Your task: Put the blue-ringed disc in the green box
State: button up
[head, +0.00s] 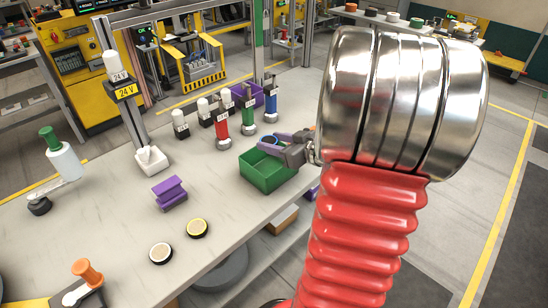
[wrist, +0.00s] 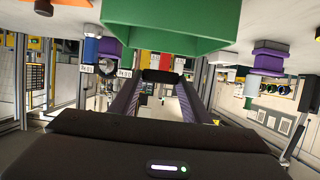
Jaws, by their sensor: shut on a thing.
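The green box (head: 270,179) stands near the right edge of the workbench, and its green underside and wall fill the top of the wrist view (wrist: 170,28). My gripper (head: 274,143) is over the box's back part, with its purple fingers shut on a small disc. The disc (wrist: 163,76) shows in the wrist view as a dark edge between the fingertips. In the head view a bluish patch (head: 269,150) shows at the fingers; its ring is hard to make out. Whether the disc is inside the rim or above it, I cannot tell.
A yellow-ringed disc (head: 197,228) and a pale-ringed disc (head: 160,253) lie on the bench, left of the box. Red (head: 221,128), green (head: 248,115) and blue (head: 270,105) cylinders stand behind the box. A purple block (head: 171,194) stands to its left.

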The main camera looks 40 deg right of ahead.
jog(key=shift+f, duration=0.6)
jog(key=shift+f, duration=2.05)
jog(key=shift+f, duration=0.6)
jog(key=o, duration=1)
jog(key=shift+f, duration=0.1)
jog(key=shift+r, duration=0.7)
jog(key=v, duration=1.2)
